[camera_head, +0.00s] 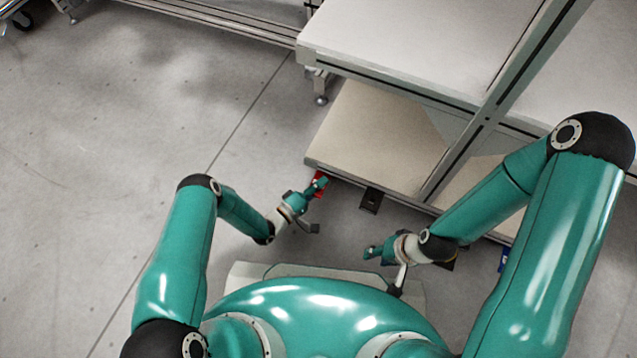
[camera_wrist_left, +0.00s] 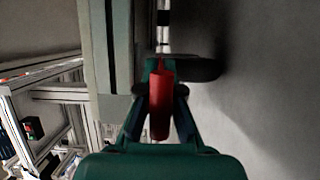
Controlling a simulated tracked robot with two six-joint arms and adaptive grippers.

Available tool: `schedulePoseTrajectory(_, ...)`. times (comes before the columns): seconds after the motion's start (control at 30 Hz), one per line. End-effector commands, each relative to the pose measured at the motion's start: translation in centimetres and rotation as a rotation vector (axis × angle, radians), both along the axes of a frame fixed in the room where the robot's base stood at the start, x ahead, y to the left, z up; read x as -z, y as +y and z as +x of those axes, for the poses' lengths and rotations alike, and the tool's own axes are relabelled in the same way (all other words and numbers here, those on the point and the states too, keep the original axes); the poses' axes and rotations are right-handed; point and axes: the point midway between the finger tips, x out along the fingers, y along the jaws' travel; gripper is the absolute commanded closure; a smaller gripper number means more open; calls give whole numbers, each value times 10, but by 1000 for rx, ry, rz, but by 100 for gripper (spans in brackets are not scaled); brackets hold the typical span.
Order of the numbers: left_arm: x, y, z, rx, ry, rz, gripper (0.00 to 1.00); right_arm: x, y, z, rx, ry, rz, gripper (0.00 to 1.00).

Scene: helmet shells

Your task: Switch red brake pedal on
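The red brake pedal (camera_head: 318,184) is low at the near left corner of the shelf stand in the head view, partly hidden by my left gripper (camera_head: 321,184). In the left wrist view the red pedal (camera_wrist_left: 160,102) lies lengthwise between the two teal fingers of my left gripper (camera_wrist_left: 160,72). The fingers narrow toward their tips and appear closed against the pedal's sides. My right gripper (camera_head: 372,252) is to the right and nearer my body, apart from the red pedal. Its fingers are too small to judge.
A black pedal (camera_head: 371,200) sits on the floor right of the red one. A blue item (camera_head: 503,259) is partly hidden by my right arm. The shelf stand's lower board (camera_head: 375,140) is just beyond the pedals. Open grey floor (camera_head: 130,130) lies to the left.

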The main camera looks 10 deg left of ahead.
Motion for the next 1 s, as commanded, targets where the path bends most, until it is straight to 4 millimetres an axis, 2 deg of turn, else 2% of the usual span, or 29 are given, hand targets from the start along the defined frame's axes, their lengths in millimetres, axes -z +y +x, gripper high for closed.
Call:
schedulePoseTrajectory(0.23,5,-1,-1,0,-20,-6,100,0,0,0,0,0,0,60)
schedulePoseTrajectory(0.63,15,-1,2,-2,-209,-64,100,1,0,0,0,0,0,60)
schedulePoseTrajectory(1.0,15,-1,1,0,-227,-74,100,1,0,0,0,0,0,60)
